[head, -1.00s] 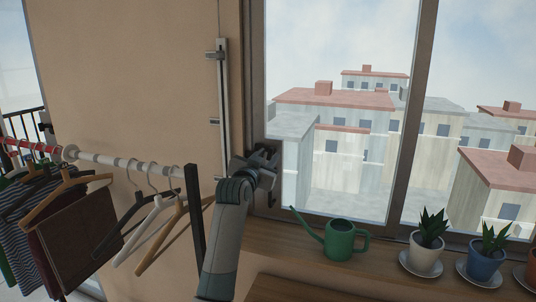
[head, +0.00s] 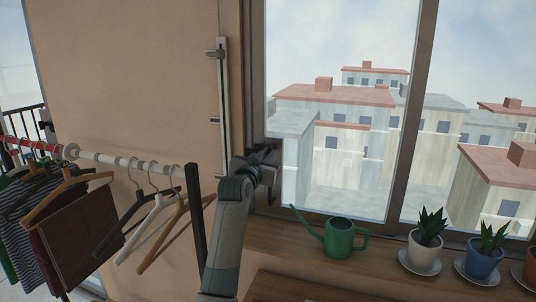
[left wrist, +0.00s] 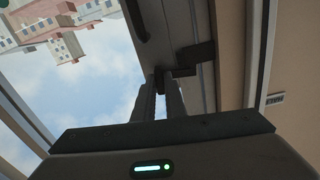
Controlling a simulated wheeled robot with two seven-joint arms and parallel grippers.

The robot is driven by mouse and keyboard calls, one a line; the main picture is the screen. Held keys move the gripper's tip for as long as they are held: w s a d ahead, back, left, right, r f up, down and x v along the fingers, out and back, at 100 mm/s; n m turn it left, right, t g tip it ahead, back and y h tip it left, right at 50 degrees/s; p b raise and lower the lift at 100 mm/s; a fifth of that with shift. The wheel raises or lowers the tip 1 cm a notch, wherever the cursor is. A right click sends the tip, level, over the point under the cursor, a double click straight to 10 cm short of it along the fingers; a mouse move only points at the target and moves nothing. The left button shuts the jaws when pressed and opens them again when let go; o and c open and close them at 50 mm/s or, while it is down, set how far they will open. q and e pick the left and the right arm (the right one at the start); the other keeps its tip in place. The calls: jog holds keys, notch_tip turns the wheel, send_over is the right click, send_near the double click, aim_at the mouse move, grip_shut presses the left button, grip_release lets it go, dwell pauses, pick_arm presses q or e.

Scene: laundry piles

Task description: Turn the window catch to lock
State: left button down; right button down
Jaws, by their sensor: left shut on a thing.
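The dark window catch (left wrist: 196,58) sits on the window frame in the left wrist view. One end of it reaches between the fingertips of my left gripper (left wrist: 160,84). In the head view my left gripper (head: 266,157) is at the left upright of the window frame (head: 257,90), shut on the catch, and mostly hides it. The catch's exact angle cannot be told. My right gripper is not in view.
A dark pull handle (head: 271,192) is on the frame just below the gripper. A green watering can (head: 341,239) and potted plants (head: 424,246) stand on the sill (head: 385,262). A rail with hangers (head: 140,166) is at the left.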

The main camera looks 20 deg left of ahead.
pick_arm(q)
jog(key=shift+n, duration=0.7)
jog(key=c, duration=1.8)
grip_release()
jog(key=s+b, duration=0.4)
jog(key=s, duration=1.3)
jog(key=shift+s+a+b, duration=0.2)
jog(key=shift+a+b, duration=0.05)
jog(key=shift+b, duration=0.15)
